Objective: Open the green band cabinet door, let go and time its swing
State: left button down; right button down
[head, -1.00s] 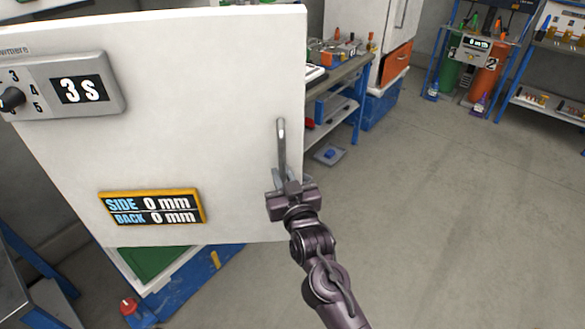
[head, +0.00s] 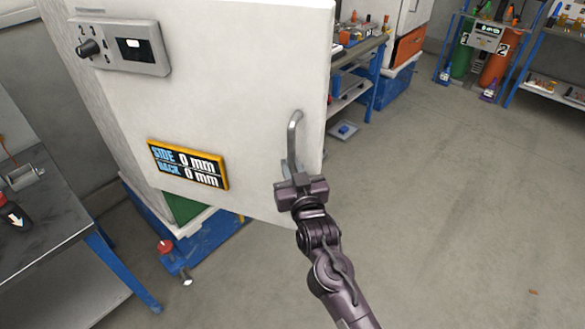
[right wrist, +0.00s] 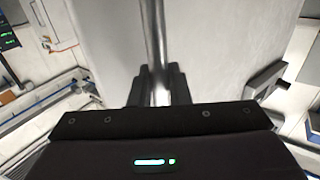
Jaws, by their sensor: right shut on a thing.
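The white cabinet door (head: 240,95) fills the left and middle of the head view. Its lower right corner juts out past the blue base, so it appears to stand open; the angle is hard to tell. A grey bar handle (head: 294,135) runs upright near its right edge. My right gripper (head: 293,177) is shut on the handle's lower part. In the right wrist view the dark fingers (right wrist: 158,85) flank the handle bar (right wrist: 155,40). A green patch (head: 188,208) shows under the door. My left gripper is out of view.
A dial panel (head: 158,62) and a SIDE/BACK readout (head: 190,165) showing 0 mm are on the door.

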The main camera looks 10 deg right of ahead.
jog(key=shift+a+r, duration=0.1)
jog(key=shift+r, duration=0.1)
jog(key=c, duration=1.8)
grip_release()
jog(key=o, duration=0.4)
jog(key=shift+a+f, duration=0.1)
jog(key=shift+c, duration=0.2)
